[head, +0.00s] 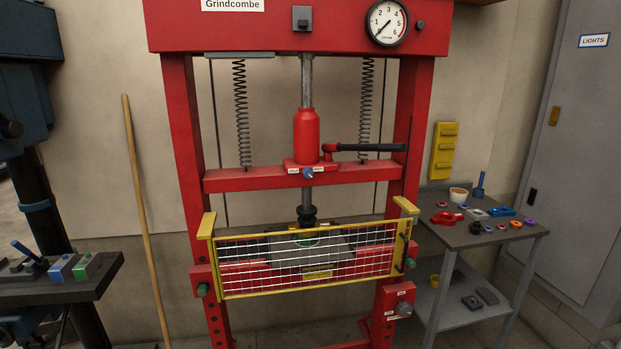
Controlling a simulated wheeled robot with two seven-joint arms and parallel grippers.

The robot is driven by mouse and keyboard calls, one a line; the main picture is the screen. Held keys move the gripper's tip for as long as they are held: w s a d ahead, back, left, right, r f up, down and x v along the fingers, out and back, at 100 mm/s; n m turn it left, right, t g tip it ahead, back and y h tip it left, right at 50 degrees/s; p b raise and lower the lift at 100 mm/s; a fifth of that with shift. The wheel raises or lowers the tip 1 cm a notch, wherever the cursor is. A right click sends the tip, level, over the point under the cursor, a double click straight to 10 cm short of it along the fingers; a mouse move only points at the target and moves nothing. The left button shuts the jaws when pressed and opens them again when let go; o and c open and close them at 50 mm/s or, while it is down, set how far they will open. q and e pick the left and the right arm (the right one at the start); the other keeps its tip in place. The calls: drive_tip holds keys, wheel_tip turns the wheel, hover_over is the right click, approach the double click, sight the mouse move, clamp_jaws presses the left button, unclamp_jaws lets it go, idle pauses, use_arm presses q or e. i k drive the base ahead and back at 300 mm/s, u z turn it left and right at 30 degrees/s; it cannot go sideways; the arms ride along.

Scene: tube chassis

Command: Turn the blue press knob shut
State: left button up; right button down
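The blue press knob (309,173) is small and sits on the front of the red valve block below the red jack cylinder (306,135). Small white labels flank the knob on its left and right; their text is too small to read. The knob's exact turn angle is hard to tell at this size. The red press (186,150) stands upright in the middle of the head view. Neither of my grippers shows in this view, and nothing touches the knob.
A yellow-framed mesh guard (225,284) covers the press bed below the knob. A black-gripped pump handle (370,147) sticks out to the right. A grey side table (462,236) with small parts stands right. A wooden pole (146,220) leans left, beside a dark machine.

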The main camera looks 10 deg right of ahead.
sight(308, 173)
drive_tip(key=k, duration=0.45)
drive_tip(key=z, duration=2.1)
drive_tip(key=i, duration=1.6)
drive_tip(key=u, duration=1.4)
